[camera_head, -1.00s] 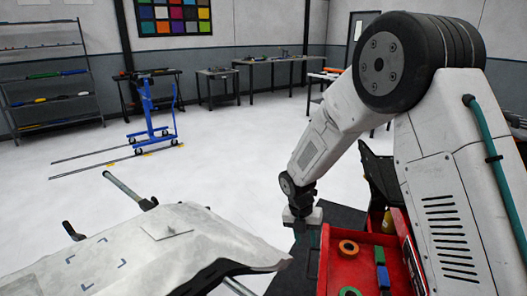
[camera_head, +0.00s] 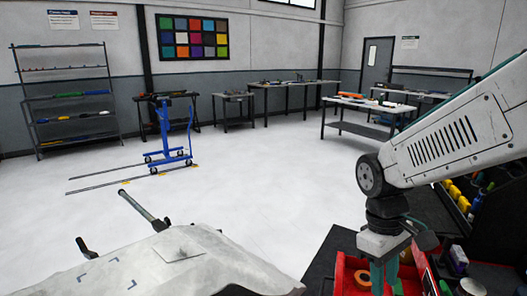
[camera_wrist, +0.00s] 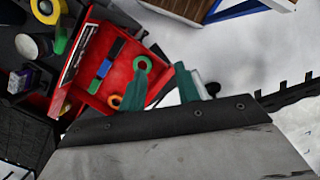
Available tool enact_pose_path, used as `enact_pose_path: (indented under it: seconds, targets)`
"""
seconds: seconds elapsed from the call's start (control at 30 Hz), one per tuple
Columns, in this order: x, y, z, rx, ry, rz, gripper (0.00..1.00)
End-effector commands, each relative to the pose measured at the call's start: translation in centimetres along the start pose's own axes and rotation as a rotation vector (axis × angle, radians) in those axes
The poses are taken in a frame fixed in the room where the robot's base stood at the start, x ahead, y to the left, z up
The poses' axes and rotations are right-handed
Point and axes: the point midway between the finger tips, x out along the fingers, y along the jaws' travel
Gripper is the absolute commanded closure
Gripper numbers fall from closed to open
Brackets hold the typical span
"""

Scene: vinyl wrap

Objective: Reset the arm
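My gripper (camera_head: 386,280) hangs at the end of my bent arm on the right of the head view, over or beside a red tray (camera_head: 345,272). In the wrist view my gripper's two teal fingers (camera_wrist: 160,70) stand apart, with a gap between them. I see nothing clearly held, though a small white patch shows between the finger bases and I cannot tell what it is.
A pale wrapped panel (camera_head: 150,270) lies at the lower left, with a tool handle (camera_head: 138,207) beyond it. A blue wheeled stand (camera_head: 170,140), a shelf rack (camera_head: 65,95) and workbenches (camera_head: 365,105) stand farther back. The middle floor is open.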

Motion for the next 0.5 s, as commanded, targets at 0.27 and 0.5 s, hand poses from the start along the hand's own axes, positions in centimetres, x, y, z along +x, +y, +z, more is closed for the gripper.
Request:
enact_pose_path:
  seconds: [0.27, 0.5]
  targets:
    - [-2.6, -2.2, 7.0, 0.362, 0.095, -0.019, 0.67]
    - [-3.7, -3.9, 11.6, 0.522, 0.206, -0.028, 0.67]
